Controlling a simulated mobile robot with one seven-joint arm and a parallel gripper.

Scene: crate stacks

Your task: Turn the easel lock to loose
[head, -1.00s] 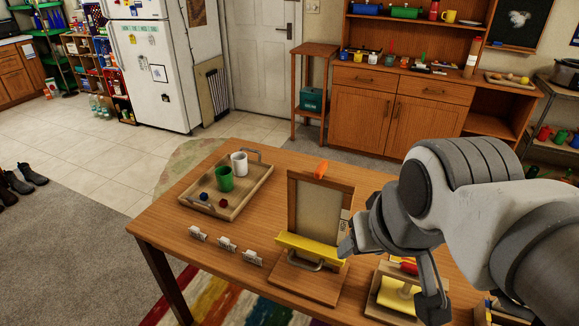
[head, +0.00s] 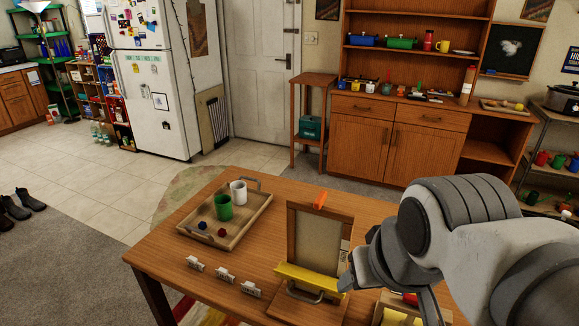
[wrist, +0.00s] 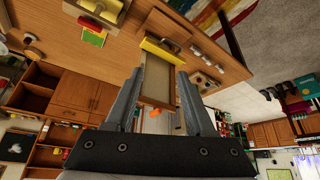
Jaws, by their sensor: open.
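The easel stands on the table with a wooden frame (head: 318,250), a yellow ledge (head: 308,284) and a metal handle at its foot. An orange piece (head: 320,200), which may be the lock, sits at the top of the frame. In the wrist view, the easel panel (wrist: 158,83) shows between my fingers, with orange (wrist: 155,113) near its frame end. I cannot tell the lock's setting. My gripper (head: 388,297) is open and empty, to the right of the easel in the head view. Its two fingers (wrist: 160,75) are spread wide in the wrist view.
A wooden tray (head: 254,226) with a green mug (head: 223,207), a white mug (head: 238,192) and small balls stands left of the easel. A yellow-topped box (head: 398,316) is partly hidden below my arm.

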